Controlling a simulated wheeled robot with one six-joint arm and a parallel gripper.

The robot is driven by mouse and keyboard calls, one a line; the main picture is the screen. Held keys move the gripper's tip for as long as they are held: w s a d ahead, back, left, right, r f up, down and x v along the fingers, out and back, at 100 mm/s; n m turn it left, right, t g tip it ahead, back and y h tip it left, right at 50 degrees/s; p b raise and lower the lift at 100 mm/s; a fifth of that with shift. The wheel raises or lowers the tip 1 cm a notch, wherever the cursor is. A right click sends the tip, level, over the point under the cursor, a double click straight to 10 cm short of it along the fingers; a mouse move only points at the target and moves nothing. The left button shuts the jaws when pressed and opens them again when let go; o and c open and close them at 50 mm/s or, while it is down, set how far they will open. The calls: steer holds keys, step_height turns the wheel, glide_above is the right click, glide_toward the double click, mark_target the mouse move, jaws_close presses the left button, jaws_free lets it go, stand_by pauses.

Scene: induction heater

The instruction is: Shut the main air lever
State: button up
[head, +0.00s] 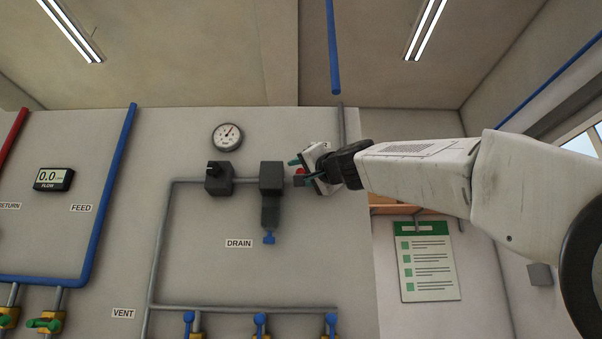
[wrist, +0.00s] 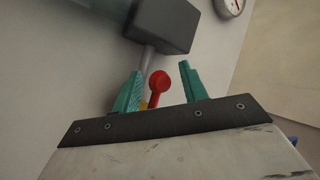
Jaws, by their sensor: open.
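The main air lever is a red handle with a round end, and it shows in the wrist view (wrist: 158,83) between the two teal fingers. In the head view only a small red part of it (head: 299,172) shows, beside the gripper. My gripper (head: 304,173) is open at the wall pipe, to the right of the dark filter block. In the wrist view my gripper (wrist: 161,71) has a finger on each side of the lever, with a visible gap to the right finger. Contact with the left finger cannot be told. A bit of yellow valve body (wrist: 143,104) shows behind; the rest is hidden.
The dark filter block (head: 271,176) stands close left of my gripper, and it looms above the fingers in the wrist view (wrist: 163,22). A regulator (head: 218,178) and gauge (head: 227,137) are further left. Several blue-handled valves line the lower pipe (head: 240,309). A green-headed sheet (head: 427,262) hangs lower right.

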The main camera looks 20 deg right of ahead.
steer(key=shift+c, duration=0.3)
jaws_close()
